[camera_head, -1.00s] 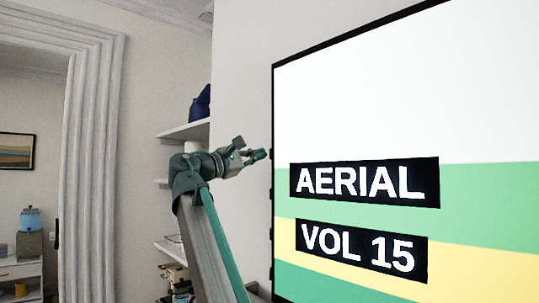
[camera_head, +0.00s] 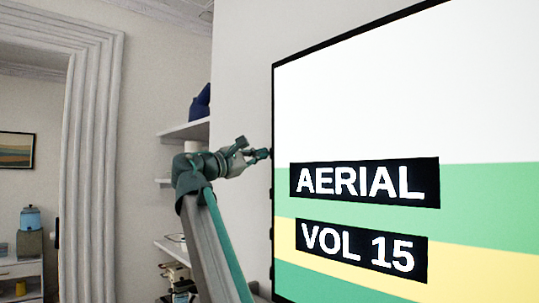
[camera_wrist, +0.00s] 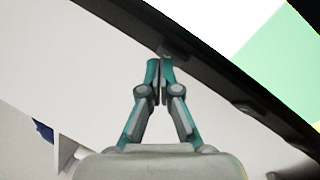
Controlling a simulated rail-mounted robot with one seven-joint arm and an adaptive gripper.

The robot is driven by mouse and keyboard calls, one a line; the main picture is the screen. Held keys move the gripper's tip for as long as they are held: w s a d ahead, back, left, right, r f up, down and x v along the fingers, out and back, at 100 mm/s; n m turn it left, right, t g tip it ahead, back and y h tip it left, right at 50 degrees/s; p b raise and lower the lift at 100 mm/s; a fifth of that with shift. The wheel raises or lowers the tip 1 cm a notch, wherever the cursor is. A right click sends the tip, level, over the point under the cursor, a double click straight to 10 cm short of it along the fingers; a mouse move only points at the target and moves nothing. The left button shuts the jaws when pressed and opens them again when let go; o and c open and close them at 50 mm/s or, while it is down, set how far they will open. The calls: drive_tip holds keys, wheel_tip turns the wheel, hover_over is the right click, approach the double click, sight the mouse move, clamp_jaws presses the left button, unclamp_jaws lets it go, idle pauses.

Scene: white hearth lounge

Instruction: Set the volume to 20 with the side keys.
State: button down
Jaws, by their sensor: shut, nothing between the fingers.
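The television (camera_head: 400,90) fills the right of the head view. Its screen reads "AERIAL" and "VOL 15" (camera_head: 360,252). Small dark side keys run down its left edge; one shows in the head view (camera_head: 271,193), and others show on the dark edge in the wrist view (camera_wrist: 250,108). My gripper (camera_head: 264,153) is at the upper part of that edge. In the wrist view my gripper (camera_wrist: 160,64) is shut and empty, its tips close by an upper key (camera_wrist: 172,50). I cannot tell whether they touch it.
Wall shelves (camera_head: 185,132) with a dark blue object (camera_head: 200,103) stand behind my arm. A white moulded door frame (camera_head: 90,160) is at the left. The plain wall left of the television is clear around my gripper.

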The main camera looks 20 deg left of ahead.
drive_tip(key=shift+d, duration=0.2)
drive_tip(key=shift+a, duration=0.15)
idle(0.4)
drive_tip(key=shift+s+a, duration=0.1)
drive_tip(key=shift+a, duration=0.6)
drive_tip(key=shift+a, duration=0.1)
drive_tip(key=a, duration=0.2)
drive_tip(key=s+a, duration=0.1)
drive_tip(key=a, duration=0.1)
drive_tip(key=shift+a, duration=0.4)
idle(1.7)
